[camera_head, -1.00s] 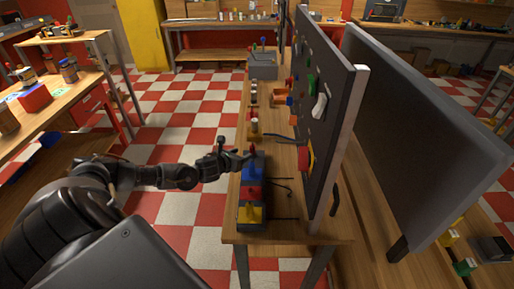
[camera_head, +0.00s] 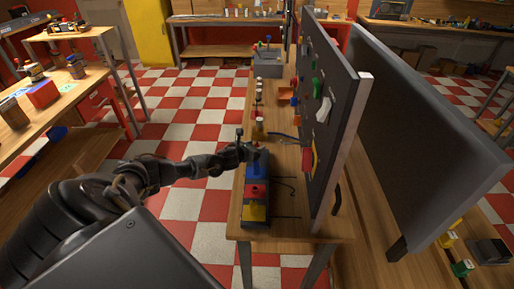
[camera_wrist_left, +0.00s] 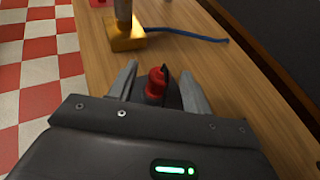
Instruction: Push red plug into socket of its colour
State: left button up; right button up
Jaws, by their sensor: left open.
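The red plug (camera_wrist_left: 156,85) stands between the two spread fingers of my left gripper (camera_wrist_left: 160,90) in the left wrist view. I cannot tell whether either finger touches it. In the head view my left gripper (camera_head: 245,150) is at the far end of the row of socket blocks, and it hides the plug. The row has a blue block (camera_head: 257,167) at the far end, a red block (camera_head: 256,190) in the middle and a yellow block (camera_head: 255,212) nearest. What the plug's lower end sits on is hidden. My right gripper is not in view.
A tall dark panel (camera_head: 332,120) with coloured parts stands along the bench's right side. Beyond the gripper, a yellow block with a cylinder (camera_wrist_left: 125,35) and a blue cable (camera_wrist_left: 190,37) lies on the bench. Thin dark cables lie right of the socket blocks.

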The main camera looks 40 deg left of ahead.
pick_arm(q)
jog(key=shift+x, duration=1)
jog(key=c, duration=1)
jog(key=shift+c, duration=0.2)
jog(key=shift+r, duration=0.1)
